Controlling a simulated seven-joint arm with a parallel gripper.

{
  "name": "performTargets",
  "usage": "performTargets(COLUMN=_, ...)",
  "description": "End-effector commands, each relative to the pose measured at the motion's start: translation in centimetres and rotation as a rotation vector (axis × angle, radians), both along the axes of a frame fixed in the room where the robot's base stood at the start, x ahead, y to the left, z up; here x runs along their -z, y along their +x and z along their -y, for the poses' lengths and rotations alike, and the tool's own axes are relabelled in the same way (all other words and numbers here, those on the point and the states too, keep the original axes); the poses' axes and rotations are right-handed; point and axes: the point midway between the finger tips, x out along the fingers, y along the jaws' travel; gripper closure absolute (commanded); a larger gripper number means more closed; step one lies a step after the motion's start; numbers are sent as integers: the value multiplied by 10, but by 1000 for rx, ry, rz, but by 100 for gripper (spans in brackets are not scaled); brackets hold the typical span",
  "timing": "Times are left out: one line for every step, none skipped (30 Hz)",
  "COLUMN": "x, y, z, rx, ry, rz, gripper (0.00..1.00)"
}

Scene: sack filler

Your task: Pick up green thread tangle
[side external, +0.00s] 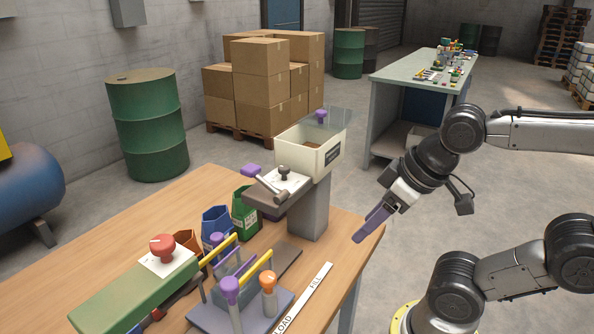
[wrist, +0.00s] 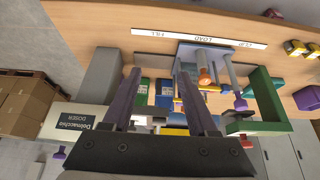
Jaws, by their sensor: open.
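I cannot make out a green thread tangle in either view. My gripper (side external: 367,228) is open and empty, with purple fingers pointing down and left over the table's right edge in the side view. In the wrist view my gripper (wrist: 159,73) shows its two fingers spread apart, with small bins behind the gap. A green bin with a pale label (side external: 244,214) stands on the table left of the grey post; the green bin also shows between the fingers in the wrist view (wrist: 143,91). A blue bin (side external: 215,221) stands beside it.
The wooden table (side external: 350,250) carries a cream hopper (side external: 308,158) on a grey post, a clamp fixture with purple and orange knobs (side external: 268,281), and a green press arm (side external: 135,290) with a red knob. A white labelled strip (side external: 305,300) lies along the front. Bare wood lies right of it.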

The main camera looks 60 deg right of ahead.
Motion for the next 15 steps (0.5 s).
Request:
performTargets(x=0, y=0, z=0, rx=-4, ry=-2, rz=0, gripper=41)
performTargets(x=0, y=0, z=0, rx=-12, ry=-7, rz=0, gripper=41)
performTargets(x=0, y=0, z=0, rx=-29, ry=-16, rz=-2, gripper=41)
performTargets(x=1, y=-1, z=0, rx=-51, ry=-27, rz=-6, gripper=41)
performTargets(x=1, y=-3, z=0, rx=-79, ry=-42, rz=-15, gripper=41)
performTargets(x=3, y=-6, z=0, rx=-129, ry=-68, rz=-31, gripper=41)
performTargets(x=1, y=-7, z=1, rx=-176, ry=-93, rz=-39, gripper=41)
performTargets(x=-3, y=-8, z=1, rx=-227, ry=-122, rz=-43, gripper=41)
performTargets(x=-12, y=-8, z=2, rx=-304, ry=-164, rz=-45, gripper=41)
performTargets(x=-20, y=-6, z=3, rx=-365, ry=-198, rz=-48, gripper=41)
performTargets(x=-29, y=-4, z=4, rx=-428, ry=-233, rz=-54, gripper=41)
performTargets(x=-41, y=0, z=5, rx=-511, ry=-278, rz=-66, gripper=41)
performTargets(x=-50, y=3, z=7, rx=-573, ry=-313, rz=-76, gripper=41)
performTargets(x=-59, y=8, z=8, rx=-634, ry=-345, rz=-89, gripper=41)
performTargets(x=-72, y=13, z=11, rx=-715, ry=-386, rz=-106, gripper=41)
